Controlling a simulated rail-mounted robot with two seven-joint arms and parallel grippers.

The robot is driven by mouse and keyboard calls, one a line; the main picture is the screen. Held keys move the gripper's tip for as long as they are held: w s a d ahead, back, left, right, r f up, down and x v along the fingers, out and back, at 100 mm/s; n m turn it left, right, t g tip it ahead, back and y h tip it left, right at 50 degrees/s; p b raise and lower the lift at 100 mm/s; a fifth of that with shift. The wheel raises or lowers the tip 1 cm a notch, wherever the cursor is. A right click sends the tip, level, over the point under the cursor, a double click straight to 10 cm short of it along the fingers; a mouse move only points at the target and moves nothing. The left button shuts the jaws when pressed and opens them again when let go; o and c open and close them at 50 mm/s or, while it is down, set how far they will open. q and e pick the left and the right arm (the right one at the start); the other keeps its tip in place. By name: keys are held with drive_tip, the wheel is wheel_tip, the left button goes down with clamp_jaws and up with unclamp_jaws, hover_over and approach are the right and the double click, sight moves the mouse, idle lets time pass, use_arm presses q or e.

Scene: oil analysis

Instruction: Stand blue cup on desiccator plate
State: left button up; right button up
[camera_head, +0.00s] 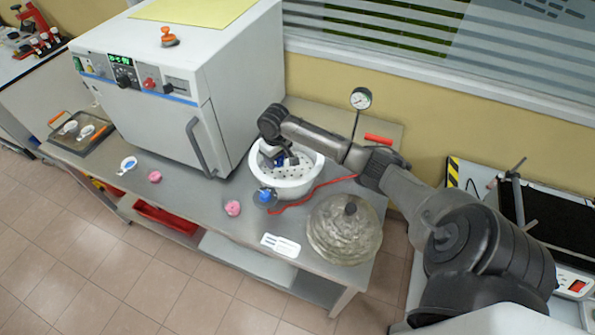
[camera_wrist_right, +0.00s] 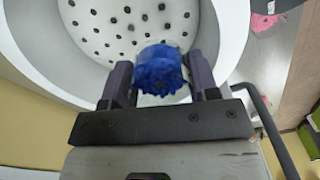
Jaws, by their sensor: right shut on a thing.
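The blue cup (camera_wrist_right: 158,68) is between the two fingers of my right gripper (camera_wrist_right: 160,84), which is shut on it. In the head view the right gripper (camera_head: 281,160) is over the white desiccator bowl (camera_head: 285,188), partly hiding its inside. The white desiccator plate (camera_wrist_right: 118,22), full of small dark holes, lies in the bowl under the cup. Whether the cup touches the plate I cannot tell. My left gripper is not in view.
A big white oven (camera_head: 150,100) stands left of the bowl. A blue-topped object (camera_head: 264,196), a red hose (camera_head: 318,188), pink lumps (camera_head: 233,208) and a glass lid (camera_head: 345,230) lie around the bowl. A white dish with blue (camera_head: 127,165) is further left.

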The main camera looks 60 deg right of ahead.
sight(284, 177)
drive_tip(key=shift+s+d+f, duration=0.35)
drive_tip(key=shift+s+d, duration=0.2)
drive_tip(key=shift+s, duration=0.1)
drive_tip(key=shift+d+f+b, duration=0.1)
drive_tip(key=shift+f+b, duration=0.35)
drive_tip(key=shift+f, duration=3.45)
drive_tip(key=o, duration=0.9)
drive_tip(key=shift+s+f, duration=0.1)
drive_tip(key=shift+f, duration=0.05)
drive_tip(key=shift+o, duration=0.2)
wheel_tip(284, 177, up, 12)
drive_tip(key=shift+r+p, duration=0.15)
drive_tip(key=shift+p, duration=0.55)
